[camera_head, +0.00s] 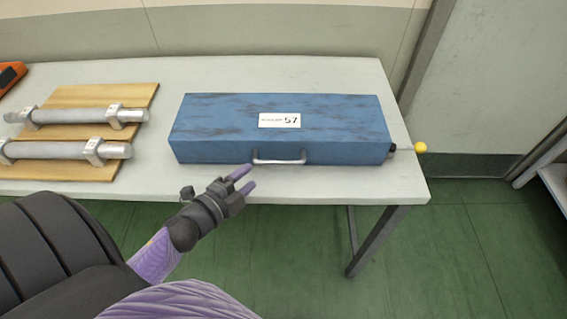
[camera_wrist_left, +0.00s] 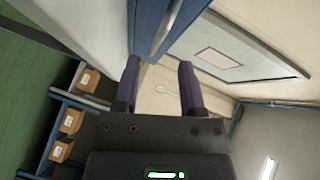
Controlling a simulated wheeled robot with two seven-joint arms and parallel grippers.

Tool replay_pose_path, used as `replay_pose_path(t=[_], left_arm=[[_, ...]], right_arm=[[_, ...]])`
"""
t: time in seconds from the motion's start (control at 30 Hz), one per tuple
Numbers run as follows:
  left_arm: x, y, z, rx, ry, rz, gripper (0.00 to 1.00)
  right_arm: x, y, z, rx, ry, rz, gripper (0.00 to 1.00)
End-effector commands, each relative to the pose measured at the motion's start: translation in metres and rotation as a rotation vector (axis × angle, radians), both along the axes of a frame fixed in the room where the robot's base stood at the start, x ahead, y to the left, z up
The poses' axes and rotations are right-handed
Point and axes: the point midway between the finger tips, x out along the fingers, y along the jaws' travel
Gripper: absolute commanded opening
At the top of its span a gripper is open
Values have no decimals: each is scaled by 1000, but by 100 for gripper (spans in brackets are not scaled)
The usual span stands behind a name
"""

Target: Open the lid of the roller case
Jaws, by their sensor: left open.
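The roller case (camera_head: 225,118) is a long blue box with a white label reading 57, and its lid is shut. It lies on the pale table. A silver handle (camera_head: 279,160) is on its front face. A yellow knob (camera_head: 420,147) on a thin rod sticks out at its right end. My left gripper (camera_head: 246,180) is open and empty, in front of the case just left of the handle and apart from it. In the left wrist view, its two purple fingers (camera_wrist_left: 159,80) are spread, with the blue case (camera_wrist_left: 149,25) and the silver handle (camera_wrist_left: 165,28) beyond them. My right gripper is not in view.
Two grey rollers (camera_head: 75,116) rest in holders on a wooden board (camera_head: 85,95) to the left. An orange object (camera_head: 10,75) lies at the far left. A wall stands behind the table (camera_head: 405,185). A strip of tabletop in front of the case is clear.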

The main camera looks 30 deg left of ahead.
Motion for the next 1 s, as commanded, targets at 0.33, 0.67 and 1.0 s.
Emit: replay_pose_path(t=[0.33, 0.67, 1.0], left_arm=[[26, -14, -4, 114, -53, -187, 52], [84, -28, -13, 111, -50, -184, 52], [90, -30, -12, 110, -49, -183, 52]], right_arm=[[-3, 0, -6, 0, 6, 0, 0], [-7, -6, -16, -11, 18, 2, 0], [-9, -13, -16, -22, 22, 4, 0]])
